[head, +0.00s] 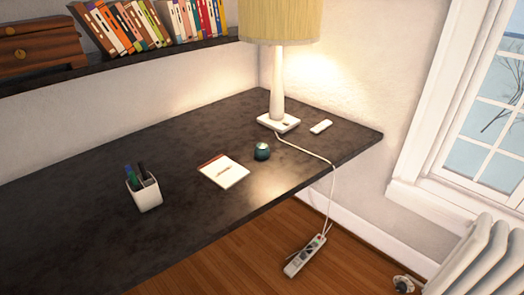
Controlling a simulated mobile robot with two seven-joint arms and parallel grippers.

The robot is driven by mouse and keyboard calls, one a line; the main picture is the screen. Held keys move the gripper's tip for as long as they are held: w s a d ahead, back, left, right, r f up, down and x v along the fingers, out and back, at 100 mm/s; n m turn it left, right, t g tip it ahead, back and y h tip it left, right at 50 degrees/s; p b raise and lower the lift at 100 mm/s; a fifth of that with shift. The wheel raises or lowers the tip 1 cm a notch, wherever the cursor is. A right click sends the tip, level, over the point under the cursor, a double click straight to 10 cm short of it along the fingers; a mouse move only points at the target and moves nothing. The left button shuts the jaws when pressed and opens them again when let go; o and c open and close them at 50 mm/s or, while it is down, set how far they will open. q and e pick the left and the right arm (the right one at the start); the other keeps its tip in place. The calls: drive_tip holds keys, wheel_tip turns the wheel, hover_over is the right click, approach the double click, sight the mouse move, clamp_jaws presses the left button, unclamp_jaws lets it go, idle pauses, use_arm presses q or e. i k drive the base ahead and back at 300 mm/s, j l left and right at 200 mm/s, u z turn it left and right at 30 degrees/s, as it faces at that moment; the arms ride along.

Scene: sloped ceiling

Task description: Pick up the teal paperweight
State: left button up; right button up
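The teal paperweight (262,151) is a small, dark, rounded piece with a pale spot on top. It sits on the dark desk (95,225), right of a notepad and in front of the lamp base. Nothing touches it. Neither of my grippers is in the head view.
A notepad (224,171) lies left of the paperweight, and a white pen cup (147,195) stands further left. Behind are a lit lamp (277,90) and a small white remote-like object (321,126). The lamp's cord drops over the desk edge to a power strip (305,257).

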sight(262, 150)
drive_tip(key=i+l+u, duration=0.1)
drive_tip(key=l, duration=0.25)
drive_tip(key=i+l+u, duration=0.1)
drive_tip(key=l, duration=0.25)
drive_tip(key=i+l, duration=0.25)
drive_tip(key=i+l+u, duration=0.15)
drive_tip(key=l, duration=0.3)
drive_tip(key=l+u, duration=0.1)
drive_tip(key=l, duration=0.3)
drive_tip(key=i+l+u, duration=0.1)
drive_tip(key=l, duration=0.3)
drive_tip(key=i+j, duration=0.05)
